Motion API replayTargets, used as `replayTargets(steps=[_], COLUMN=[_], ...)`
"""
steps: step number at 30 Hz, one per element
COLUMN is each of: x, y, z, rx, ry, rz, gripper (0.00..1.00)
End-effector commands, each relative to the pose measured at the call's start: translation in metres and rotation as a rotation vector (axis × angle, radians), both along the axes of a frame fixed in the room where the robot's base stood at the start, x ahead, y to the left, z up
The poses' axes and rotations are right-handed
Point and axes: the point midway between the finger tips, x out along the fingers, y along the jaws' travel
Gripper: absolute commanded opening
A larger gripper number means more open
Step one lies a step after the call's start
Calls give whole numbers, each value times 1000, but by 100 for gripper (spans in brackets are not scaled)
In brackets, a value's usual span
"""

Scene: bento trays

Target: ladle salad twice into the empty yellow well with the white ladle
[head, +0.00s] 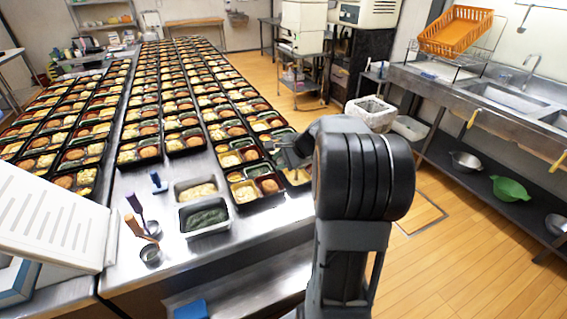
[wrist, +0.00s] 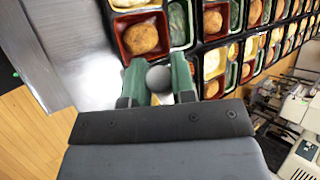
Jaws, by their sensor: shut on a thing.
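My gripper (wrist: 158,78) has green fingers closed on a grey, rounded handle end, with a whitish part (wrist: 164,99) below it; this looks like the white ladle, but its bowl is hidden. In the head view my gripper (head: 288,157) is over the right edge of the bento trays, partly hidden by my arm. The front bento tray (head: 240,206) has yellow, red and green wells. Its yellow well (head: 243,192) looks yellowish inside; I cannot tell whether it is empty. A pan of pale salad (head: 195,190) stands to its left.
A pan of dark green food (head: 204,216) stands in front of the pale salad. Purple-handled (head: 135,204) and orange-handled (head: 133,225) utensils stand near a small metal cup (head: 151,254). A blue item (head: 157,181) lies behind them. Rows of filled trays crowd the table.

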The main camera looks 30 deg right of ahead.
Motion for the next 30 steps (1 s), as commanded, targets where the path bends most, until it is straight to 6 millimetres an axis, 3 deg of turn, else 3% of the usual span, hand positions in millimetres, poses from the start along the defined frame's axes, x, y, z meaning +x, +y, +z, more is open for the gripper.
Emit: replayTargets(steps=[15, 30], x=[-6, -10], y=[16, 26], z=[-28, -41], rx=[-172, -291], ry=[-71, -119], rz=[0, 0], gripper=[0, 0])
